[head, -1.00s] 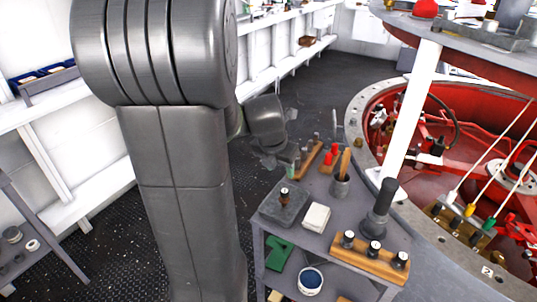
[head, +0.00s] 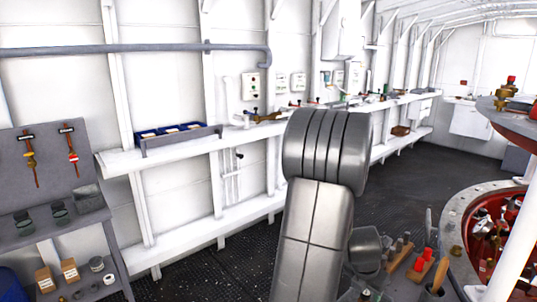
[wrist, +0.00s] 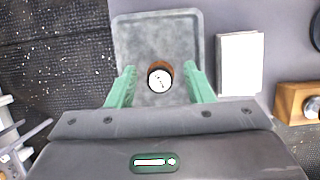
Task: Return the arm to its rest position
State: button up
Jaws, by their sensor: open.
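My gripper (wrist: 160,86) shows in the wrist view with its two green fingers spread wide. A small brown piece with a round white top (wrist: 160,77) stands in the gap between the fingertips as seen from above, with a space on either side. It is on a grey square tray (wrist: 130,35). How high the fingers are above the tray, I cannot tell. In the head view my grey arm (head: 315,225) rises at lower centre and bends at its top. The gripper itself cannot be made out there.
In the wrist view a white block (wrist: 240,62) and a wooden holder (wrist: 297,103) lie right of the tray. In the head view a wall shelf (head: 175,155) runs behind my arm, a tool board (head: 40,175) stands left, and a round red-lined machine (head: 480,215) is right.

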dwell(0.4)
jog(key=v, duration=1.2)
jog(key=x, duration=1.2)
jog(key=shift+f, duration=0.2)
notch_tip(320, 180, up, 10)
jog(key=p, duration=0.1)
jog(key=w+a+f+m+g+y+b, duration=0.1)
jog(key=w+a+f+m+g+b, duration=0.2)
jog(key=w+a+f+m+b, duration=0.4)
jog(key=w+a+f+m+g+b, duration=0.3)
jog(key=w+a+f+m+b, duration=0.3)
jog(key=a+f+m, duration=0.5)
jog(key=w+a+m, duration=0.2)
jog(key=m, duration=0.2)
jog(key=shift+w+a+m+y+b, duration=0.15)
jog(key=shift+w+m+y+b, duration=0.15)
jog(key=shift+w+y+b, duration=0.1)
